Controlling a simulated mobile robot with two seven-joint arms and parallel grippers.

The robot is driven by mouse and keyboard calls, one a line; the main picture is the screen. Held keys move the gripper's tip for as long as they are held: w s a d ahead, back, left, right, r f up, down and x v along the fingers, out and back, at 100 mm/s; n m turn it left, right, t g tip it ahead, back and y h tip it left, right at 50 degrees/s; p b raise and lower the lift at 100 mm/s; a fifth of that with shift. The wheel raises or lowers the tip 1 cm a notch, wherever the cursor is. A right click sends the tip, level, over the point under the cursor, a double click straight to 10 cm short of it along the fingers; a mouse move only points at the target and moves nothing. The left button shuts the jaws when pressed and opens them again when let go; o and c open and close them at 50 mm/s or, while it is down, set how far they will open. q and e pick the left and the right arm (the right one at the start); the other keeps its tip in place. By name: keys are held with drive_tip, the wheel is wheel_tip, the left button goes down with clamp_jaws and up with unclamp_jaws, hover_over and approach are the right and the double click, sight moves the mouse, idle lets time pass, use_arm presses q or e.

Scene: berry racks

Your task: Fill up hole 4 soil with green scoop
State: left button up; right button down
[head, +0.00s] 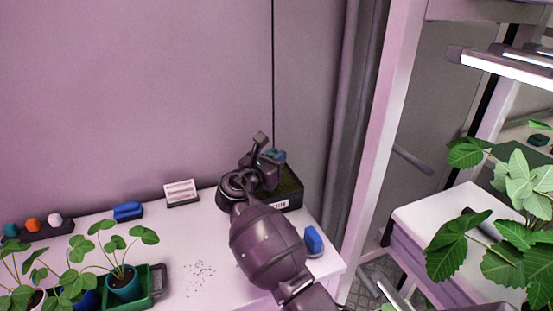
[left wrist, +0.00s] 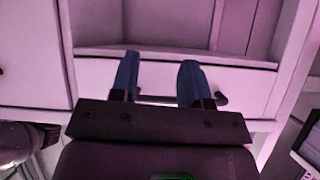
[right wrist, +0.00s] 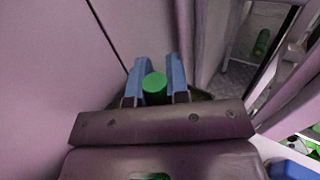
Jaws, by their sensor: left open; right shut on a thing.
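My right gripper (head: 268,158) is over the dark box (head: 296,192) at the back right of the white table. In the right wrist view the right gripper (right wrist: 156,72) is shut on the round green end of the green scoop (right wrist: 154,86). The scoop's bowl is hidden, so I cannot tell whether it holds soil. My arm covers much of the box and its contents. My left gripper (left wrist: 158,78) is open and empty in front of a pale cabinet front with a dark handle. I cannot make out hole 4.
A green tray (head: 158,290) with potted seedlings (head: 122,268) stands at the front left of the table. Dark crumbs (head: 200,270) lie mid-table. A blue object (head: 314,241) sits near the right edge. A rack with leafy plants (head: 520,190) stands at right.

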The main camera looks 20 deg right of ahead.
wheel_tip(320, 180, up, 7)
drive_tip(key=p, duration=0.7)
drive_tip(key=shift+r+p, duration=0.15)
drive_tip(key=shift+p, duration=0.25)
idle(0.5)
